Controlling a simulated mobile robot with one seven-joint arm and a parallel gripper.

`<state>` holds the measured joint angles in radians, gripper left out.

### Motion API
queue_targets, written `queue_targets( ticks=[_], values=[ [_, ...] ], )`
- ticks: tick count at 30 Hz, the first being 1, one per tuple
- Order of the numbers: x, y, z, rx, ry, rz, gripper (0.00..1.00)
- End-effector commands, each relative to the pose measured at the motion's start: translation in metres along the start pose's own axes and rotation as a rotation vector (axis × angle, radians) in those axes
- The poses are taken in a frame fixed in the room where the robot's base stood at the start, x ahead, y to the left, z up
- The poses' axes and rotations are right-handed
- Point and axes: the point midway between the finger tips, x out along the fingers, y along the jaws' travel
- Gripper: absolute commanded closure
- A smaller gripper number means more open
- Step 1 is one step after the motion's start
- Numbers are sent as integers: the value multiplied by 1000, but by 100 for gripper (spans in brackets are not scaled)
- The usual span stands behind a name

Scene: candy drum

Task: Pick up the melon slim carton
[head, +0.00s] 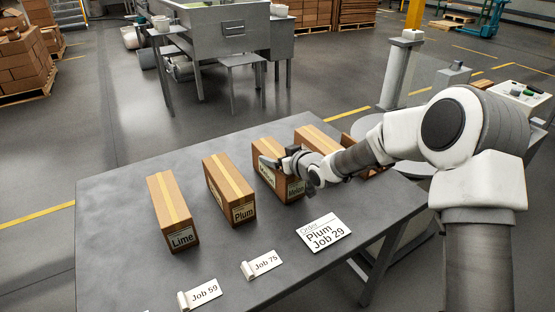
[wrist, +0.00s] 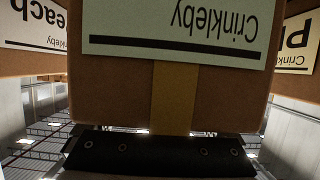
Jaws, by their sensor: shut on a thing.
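The melon slim carton (head: 265,146) is a tall brown box with tan tape and a label reading "Melon" on its near face. It stands upright at the table's far side, third from the left. My gripper (head: 287,161) is shut on it from the right, near its upper part, and hides some of its near and right faces. In the wrist view the carton (wrist: 110,105) fills the middle, its "Crinkleby" label upside down, with a dark bar of my gripper below it. I cannot tell whether its base touches the table.
A plum carton (head: 225,185) and a lime carton (head: 168,207) stand to the left. Another carton (head: 315,138) stands close on the right, and one more is partly behind my arm. An order card (head: 323,232) and job tags (head: 262,265) lie in front on the table (head: 120,195).

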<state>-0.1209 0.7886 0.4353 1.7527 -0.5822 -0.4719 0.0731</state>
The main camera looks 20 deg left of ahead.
Motion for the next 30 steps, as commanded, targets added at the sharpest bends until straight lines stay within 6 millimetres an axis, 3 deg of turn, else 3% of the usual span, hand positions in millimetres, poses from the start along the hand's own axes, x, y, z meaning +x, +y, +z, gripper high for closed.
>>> queue_targets(
  ticks=[8, 21, 30],
  values=[
    [-16, 1, -43, -2, 6, 1, 97],
    [30, 47, -111, 4, 7, -1, 97],
    [45, 60, -132, 1, 5, -3, 97]
  ],
)
